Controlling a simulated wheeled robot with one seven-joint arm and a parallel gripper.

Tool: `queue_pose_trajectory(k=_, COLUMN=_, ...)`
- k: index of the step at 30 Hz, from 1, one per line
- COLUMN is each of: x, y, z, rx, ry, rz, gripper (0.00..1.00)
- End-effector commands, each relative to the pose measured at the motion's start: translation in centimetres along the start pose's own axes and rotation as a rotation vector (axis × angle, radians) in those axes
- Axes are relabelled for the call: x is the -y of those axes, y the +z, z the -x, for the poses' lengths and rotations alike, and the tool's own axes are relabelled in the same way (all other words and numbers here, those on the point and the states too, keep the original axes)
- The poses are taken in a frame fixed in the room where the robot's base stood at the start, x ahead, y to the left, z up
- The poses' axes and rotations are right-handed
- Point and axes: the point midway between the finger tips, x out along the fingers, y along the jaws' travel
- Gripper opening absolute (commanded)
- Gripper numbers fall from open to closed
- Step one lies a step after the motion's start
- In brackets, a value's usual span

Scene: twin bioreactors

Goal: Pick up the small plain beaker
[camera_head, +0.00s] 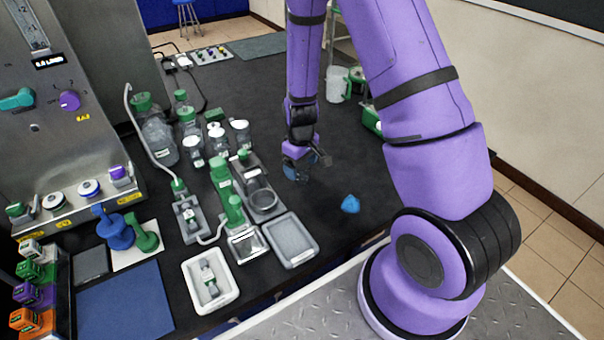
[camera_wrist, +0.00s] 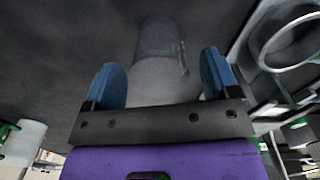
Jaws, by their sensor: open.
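The small plain beaker (camera_wrist: 160,52) is a clear, greyish glass cylinder on the dark bench top. In the wrist view it shows just beyond and between the two blue fingertips of my gripper (camera_wrist: 161,78). The fingers are apart, one on each side of its near part, with a gap visible on either side. In the head view my gripper (camera_head: 301,166) is low over the bench, and the beaker is mostly lost against the dark surface and the fingers.
A grey tray with a round glass vessel (camera_head: 262,199) stands left of my gripper. Bottles with green and white caps (camera_head: 157,135) crowd further left. A blue object (camera_head: 350,204) lies right of it, and an empty grey tray (camera_head: 291,240) is nearer.

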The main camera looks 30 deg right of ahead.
Motion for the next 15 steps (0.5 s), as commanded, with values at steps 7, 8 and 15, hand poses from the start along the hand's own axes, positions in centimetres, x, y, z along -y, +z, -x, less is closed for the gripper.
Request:
queue_pose_trajectory(k=7, x=0.01, y=0.01, z=0.03, rx=0.000, ry=0.000, rz=0.000, gripper=0.38)
queue_pose_trajectory(k=8, x=0.01, y=0.01, z=0.03, rx=0.000, ry=0.000, rz=0.000, gripper=0.31)
queue_pose_trajectory(k=15, x=0.01, y=0.01, z=0.04, rx=0.000, ry=0.000, rz=0.000, gripper=0.28)
